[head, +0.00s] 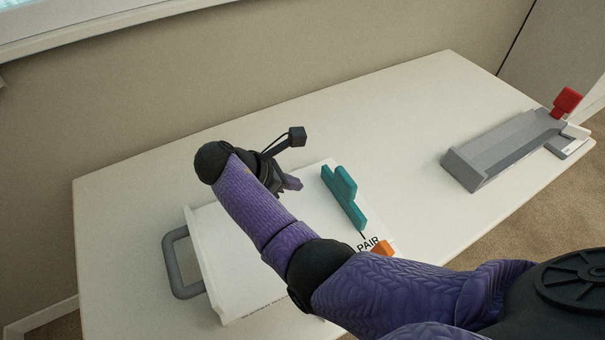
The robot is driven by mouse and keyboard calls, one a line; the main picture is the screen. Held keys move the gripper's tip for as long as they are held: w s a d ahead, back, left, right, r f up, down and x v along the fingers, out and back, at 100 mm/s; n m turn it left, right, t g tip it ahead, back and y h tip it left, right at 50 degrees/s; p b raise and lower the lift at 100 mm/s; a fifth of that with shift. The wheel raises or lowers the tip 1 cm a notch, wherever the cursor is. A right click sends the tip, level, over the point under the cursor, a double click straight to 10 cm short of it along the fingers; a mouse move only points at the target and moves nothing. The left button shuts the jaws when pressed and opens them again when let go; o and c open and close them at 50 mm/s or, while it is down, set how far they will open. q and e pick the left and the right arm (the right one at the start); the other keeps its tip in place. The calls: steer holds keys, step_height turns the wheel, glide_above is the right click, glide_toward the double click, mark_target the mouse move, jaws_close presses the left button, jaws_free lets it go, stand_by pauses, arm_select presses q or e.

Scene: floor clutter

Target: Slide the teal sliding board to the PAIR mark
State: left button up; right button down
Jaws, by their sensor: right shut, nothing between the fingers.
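My right forearm covers part of the panel's near side. My left gripper is out of view.
An orange block (382,248) sits beside the PAIR lettering, partly behind my arm. A grey handle (173,265) is at the panel's left end. A grey trough (502,150) with a red block (567,101) stands at the right. The white table (400,110) is clear between.

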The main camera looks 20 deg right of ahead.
mark_target(342, 182)
steer(key=b+x, duration=0.2)
steer(key=x, duration=0.6)
steer(key=shift+s+a+f+b, duration=0.1)
steer(key=shift+a+b, duration=0.05)
steer(key=shift+b, duration=0.15)
steer(key=d, duration=0.2)
steer(key=shift+d+r, duration=0.3)
steer(key=shift+d, duration=0.6)
steer(key=shift+d+r+p, duration=0.35)
steer(key=shift+p, duration=0.5)
steer(key=shift+d+p, duration=0.2)
steer(key=shift+p, duration=0.1)
steer(key=shift+f, duration=0.3)
